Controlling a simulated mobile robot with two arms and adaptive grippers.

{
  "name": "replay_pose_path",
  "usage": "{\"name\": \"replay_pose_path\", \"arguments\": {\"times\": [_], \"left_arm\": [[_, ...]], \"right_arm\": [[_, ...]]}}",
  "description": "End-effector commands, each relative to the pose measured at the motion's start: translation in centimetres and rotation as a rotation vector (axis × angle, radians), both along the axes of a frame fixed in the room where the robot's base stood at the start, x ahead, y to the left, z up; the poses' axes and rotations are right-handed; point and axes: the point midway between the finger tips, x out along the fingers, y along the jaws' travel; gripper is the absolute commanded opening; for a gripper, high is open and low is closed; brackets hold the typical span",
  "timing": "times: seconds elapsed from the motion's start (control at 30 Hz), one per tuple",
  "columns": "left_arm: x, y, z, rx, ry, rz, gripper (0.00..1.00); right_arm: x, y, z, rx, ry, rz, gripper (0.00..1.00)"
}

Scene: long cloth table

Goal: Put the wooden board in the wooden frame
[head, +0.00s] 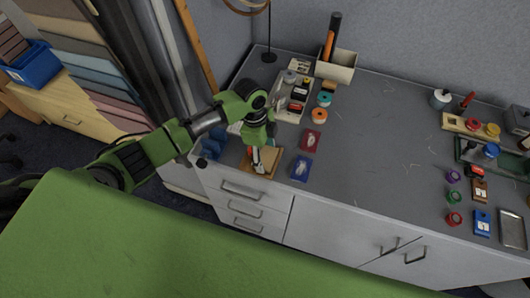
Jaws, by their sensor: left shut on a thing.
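My left arm comes in from the left and its gripper (257,166) points down at the table's front left corner. A flat tan wooden board (268,172) shows at and around the fingertips, near the front edge. The gripper is shut on it, though the fingers and arm hide much of the contact. I cannot make out a separate wooden frame here; the gripper may cover part of it. My right gripper is not in view.
A red card (310,140) and a blue card (302,168) lie just right of the gripper. A tray with small items (293,98) and a cream box (336,66) stand behind. Spools and trays crowd the right end. The middle of the grey tabletop (390,150) is clear.

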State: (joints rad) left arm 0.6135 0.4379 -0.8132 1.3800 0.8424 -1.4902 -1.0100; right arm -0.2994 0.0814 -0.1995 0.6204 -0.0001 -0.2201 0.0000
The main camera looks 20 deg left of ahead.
Motion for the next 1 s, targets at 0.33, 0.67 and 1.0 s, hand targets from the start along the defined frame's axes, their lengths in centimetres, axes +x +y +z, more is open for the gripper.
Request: {"name": "replay_pose_path", "arguments": {"times": [0.33,0.67,1.0], "left_arm": [[0.0,0.0,-0.3,0.0,0.001,0.0,0.79],[0.0,0.0,-0.2,0.0,0.0,0.001,0.79],[0.2,0.7,4.4,0.0,-0.005,0.002,0.79]], "right_arm": [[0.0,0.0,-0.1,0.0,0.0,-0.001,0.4],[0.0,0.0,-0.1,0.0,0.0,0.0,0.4],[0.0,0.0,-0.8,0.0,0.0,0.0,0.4]]}}
